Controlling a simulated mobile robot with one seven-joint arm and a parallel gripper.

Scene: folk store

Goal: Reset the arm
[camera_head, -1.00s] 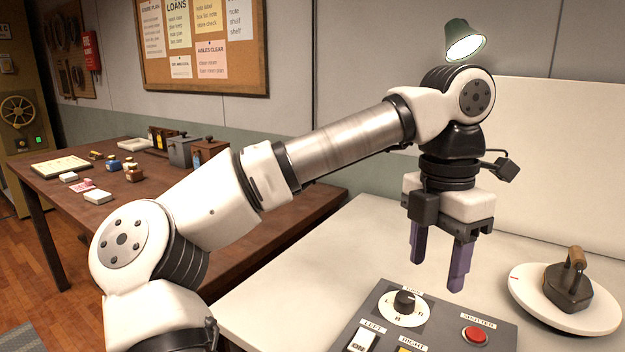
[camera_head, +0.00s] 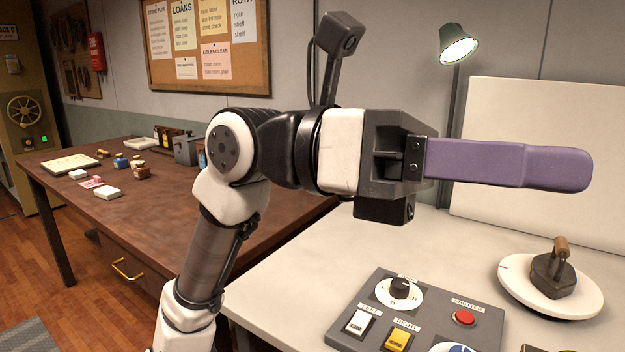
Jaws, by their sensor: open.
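My gripper (camera_head: 575,168) is raised above the white table and points to the right, with its purple fingers level. From this side one finger covers the other, so the gap between them is hidden. No object shows in it. My arm folds up from the lower left, with the wrist left of the gripper. The gripper is well above the control panel (camera_head: 338,326) and touches nothing.
The panel has a dial (camera_head: 400,289), a red button (camera_head: 464,317) and switches. An old iron (camera_head: 552,272) stands on a round white plate (camera_head: 513,284) at right. A lamp (camera_head: 459,42) and a pale upright board (camera_head: 540,120) are behind. A wooden table (camera_head: 170,217) with small items is at left.

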